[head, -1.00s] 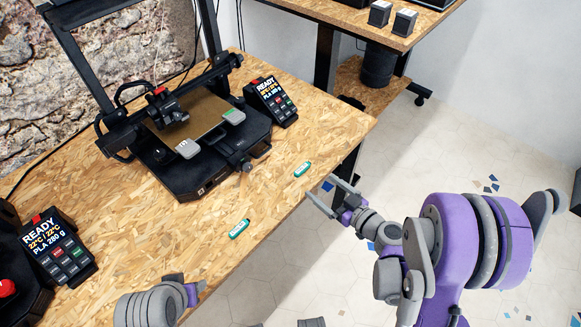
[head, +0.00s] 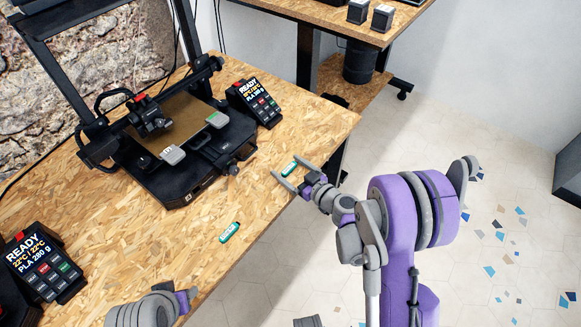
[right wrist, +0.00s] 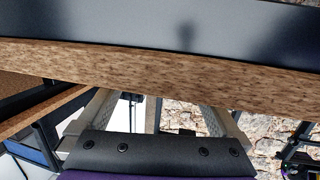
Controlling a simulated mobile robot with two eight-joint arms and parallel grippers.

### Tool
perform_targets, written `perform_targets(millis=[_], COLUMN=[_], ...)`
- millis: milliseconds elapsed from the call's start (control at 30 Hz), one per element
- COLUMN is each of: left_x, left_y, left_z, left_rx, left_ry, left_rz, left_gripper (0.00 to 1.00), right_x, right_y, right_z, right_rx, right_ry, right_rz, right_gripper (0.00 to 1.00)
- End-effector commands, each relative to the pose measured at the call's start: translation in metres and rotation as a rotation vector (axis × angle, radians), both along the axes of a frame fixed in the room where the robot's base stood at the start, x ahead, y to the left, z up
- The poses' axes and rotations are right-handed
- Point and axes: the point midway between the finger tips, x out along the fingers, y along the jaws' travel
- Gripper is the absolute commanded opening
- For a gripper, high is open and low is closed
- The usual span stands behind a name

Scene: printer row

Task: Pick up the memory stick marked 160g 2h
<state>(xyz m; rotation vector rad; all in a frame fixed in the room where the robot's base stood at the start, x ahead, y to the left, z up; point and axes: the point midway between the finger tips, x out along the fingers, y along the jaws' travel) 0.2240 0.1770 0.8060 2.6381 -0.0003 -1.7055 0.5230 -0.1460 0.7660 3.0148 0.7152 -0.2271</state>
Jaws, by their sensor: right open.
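Two small green-and-white sticks lie on the wooden table near its front edge. The nearer stick (head: 230,232) lies in the open. The farther stick (head: 291,168) shows between the fingers of my right gripper (head: 286,165) in the head view. Their markings are too small to read. The right gripper is open, and I cannot tell its height relative to the stick. In the right wrist view its fingers (right wrist: 157,105) are apart with no stick visible between them. Part of my left arm shows at the bottom left; its gripper (head: 188,298) is too small to judge.
A black printer (head: 195,165) stands on the table (head: 120,240), with a READY display (head: 256,102) beside it. Another READY display (head: 42,265) stands at the left. The wooden table edge (right wrist: 160,75) crosses the right wrist view. The wood around the nearer stick is clear.

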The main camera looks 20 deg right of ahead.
Motion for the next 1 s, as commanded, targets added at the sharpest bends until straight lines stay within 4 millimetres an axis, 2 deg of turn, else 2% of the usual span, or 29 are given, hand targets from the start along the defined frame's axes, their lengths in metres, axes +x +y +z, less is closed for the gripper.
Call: perform_targets(millis=[233, 633, 867, 1000], left_x=[0.0000, 0.0000, 0.0000, 0.0001], left_y=[0.0000, 0.0000, 0.0000, 0.0000], left_z=[0.0000, 0.0000, 0.0002, 0.0022], left_rx=[0.000, 0.000, 0.000, 0.000], left_ry=[0.000, 0.000, 0.000, -0.001], left_rz=[0.000, 0.000, 0.000, 0.000], left_gripper=[0.50, 0.50, 0.50, 0.50], right_x=[0.0031, 0.0029, 0.0028, 0.0027], right_y=[0.0017, 0.0015, 0.0016, 0.0016], right_z=[-0.0006, -0.0006, 0.0001, 0.0070], right_rx=[0.000, 0.000, 0.000, 0.000], right_ry=[0.000, 0.000, 0.000, 0.000], right_rz=[0.000, 0.000, 0.000, 0.000], right_gripper=[0.98, 0.27, 0.26, 0.26])
